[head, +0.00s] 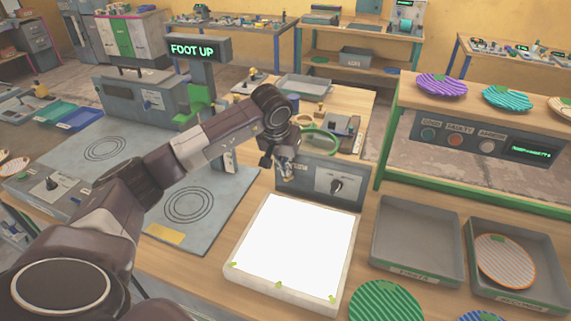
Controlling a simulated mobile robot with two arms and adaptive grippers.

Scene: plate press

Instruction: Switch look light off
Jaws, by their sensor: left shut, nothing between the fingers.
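The look light (297,247) is a square white panel in a pale frame on the bench, and it glows bright white. Behind it stands a grey control box (315,192) with a dark rotary knob (336,186) on a pale label plate. My left gripper (287,175) is shut and empty, pointing down in front of the left part of this box, left of the knob. I cannot tell whether its fingertips touch the box. My arm and gripper hide part of the box's left side. My right gripper is out of view.
Two grey trays stand right of the light: one empty (418,205), one holding an orange-striped plate (505,260). A green-striped plate (386,303) lies near the front. A press with a "FOOT UP" sign (198,49) stands behind my arm. A shelf with plates (478,105) is at right.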

